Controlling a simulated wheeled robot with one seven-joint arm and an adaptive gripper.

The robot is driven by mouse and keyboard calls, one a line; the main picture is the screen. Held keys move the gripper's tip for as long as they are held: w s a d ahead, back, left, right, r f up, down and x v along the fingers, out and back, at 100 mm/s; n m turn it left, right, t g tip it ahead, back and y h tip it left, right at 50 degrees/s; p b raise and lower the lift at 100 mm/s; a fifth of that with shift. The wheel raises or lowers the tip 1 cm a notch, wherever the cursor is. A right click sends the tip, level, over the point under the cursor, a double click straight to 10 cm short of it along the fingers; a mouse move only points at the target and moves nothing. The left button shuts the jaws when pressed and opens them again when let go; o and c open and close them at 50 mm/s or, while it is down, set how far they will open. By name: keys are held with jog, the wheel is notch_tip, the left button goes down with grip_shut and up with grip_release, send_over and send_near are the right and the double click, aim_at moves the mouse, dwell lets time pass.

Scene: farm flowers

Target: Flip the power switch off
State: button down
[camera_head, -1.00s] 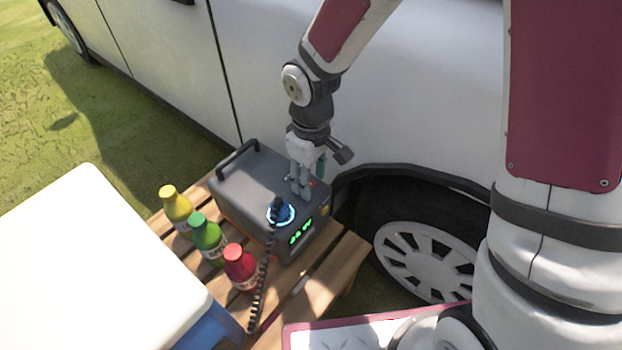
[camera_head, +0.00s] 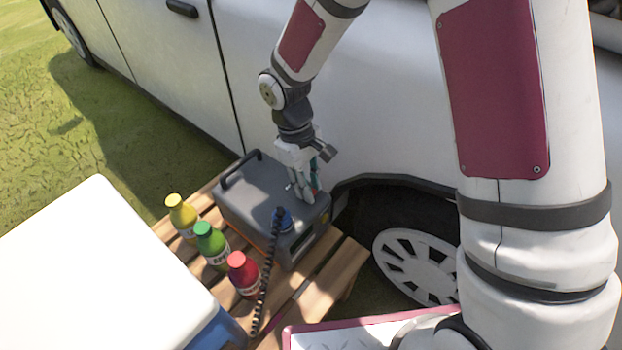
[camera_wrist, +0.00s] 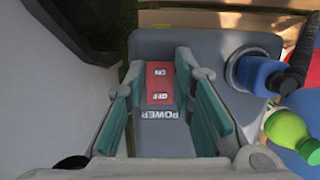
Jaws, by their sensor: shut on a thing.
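The grey power station (camera_head: 240,198) sits on a wooden pallet table beside the van. Its red power switch (camera_wrist: 159,82), marked ON and OFF, lies between my fingertips in the wrist view, with the word POWER below it. My gripper (camera_head: 306,197) points down onto the top of the station; it also shows in the wrist view (camera_wrist: 160,72), shut on the switch with a finger at each side. The station's display (camera_head: 300,244) is dark, and the ring around the blue plug (camera_head: 285,219) is unlit. In the head view my fingers mostly hide the switch.
The blue plug with its black coiled cable (camera_head: 268,270) stands close to my gripper. Yellow (camera_head: 181,216), green (camera_head: 210,243) and red (camera_head: 242,272) bottles stand left of the station. The white van (camera_head: 400,110) is close behind. A white-lidded box (camera_head: 100,270) is at lower left.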

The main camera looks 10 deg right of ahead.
dwell(0.4)
jog(key=c, duration=1.4)
grip_release()
jog(key=shift+o, duration=0.2)
jog(key=v, duration=1.2)
jog(key=shift+w+a, duration=0.2)
